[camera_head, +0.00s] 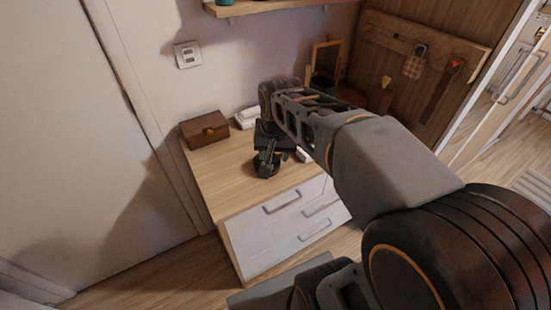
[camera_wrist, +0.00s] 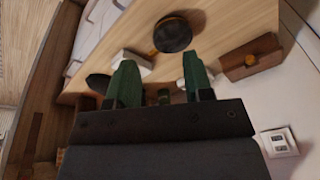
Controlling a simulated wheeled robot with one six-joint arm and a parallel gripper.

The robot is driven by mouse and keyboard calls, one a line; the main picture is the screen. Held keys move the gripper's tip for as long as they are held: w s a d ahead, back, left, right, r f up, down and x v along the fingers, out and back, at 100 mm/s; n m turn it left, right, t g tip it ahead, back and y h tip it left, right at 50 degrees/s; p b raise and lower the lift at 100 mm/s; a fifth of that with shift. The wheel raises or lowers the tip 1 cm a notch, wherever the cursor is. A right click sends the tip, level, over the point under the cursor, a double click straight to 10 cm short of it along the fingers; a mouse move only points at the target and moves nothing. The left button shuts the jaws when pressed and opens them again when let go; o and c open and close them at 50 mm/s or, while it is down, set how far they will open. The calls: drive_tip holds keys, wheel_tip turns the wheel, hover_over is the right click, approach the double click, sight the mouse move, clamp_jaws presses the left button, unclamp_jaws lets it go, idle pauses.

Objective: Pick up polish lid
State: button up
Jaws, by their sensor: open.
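No thing is plainly the polish lid. In the wrist view, a small dark round piece (camera_wrist: 165,96) shows low in the gap between my fingers; it may be the polish tin or its lid. A larger black round thing (camera_wrist: 172,33) lies on the wooden dresser top beyond the fingertips. Another dark, rounded thing (camera_wrist: 97,83) is partly hidden by the left finger. My gripper (camera_wrist: 158,64) has two green fingers spread apart with nothing held between them. In the head view, my arm hides part of the dresser top.
A brown wooden box (camera_head: 204,129) stands at the dresser's (camera_head: 232,178) left rear. White folded items (camera_head: 247,118) lie beside it by the wall. A white block (camera_wrist: 133,60) lies near the left finger. The front left of the top is clear. The drawers (camera_head: 286,232) appear shut.

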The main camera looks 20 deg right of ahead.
drive_tip(key=w+d+f+m+g+b, duration=0.1)
drive_tip(key=w+d+f+m, duration=0.1)
drive_tip(key=w+d+m, duration=0.4)
drive_tip(key=w+d+f+m+g+b, duration=0.1)
drive_tip(key=w+d+m, duration=0.35)
drive_tip(key=w, duration=0.35)
drive_tip(key=shift+m+g, duration=0.3)
drive_tip(key=shift+m, duration=0.25)
drive_tip(key=f, duration=0.7)
drive_tip(key=shift+w+f, duration=0.35)
drive_tip(key=shift+s+f, duration=0.1)
drive_tip(key=shift+f, duration=3.2)
clamp_jaws()
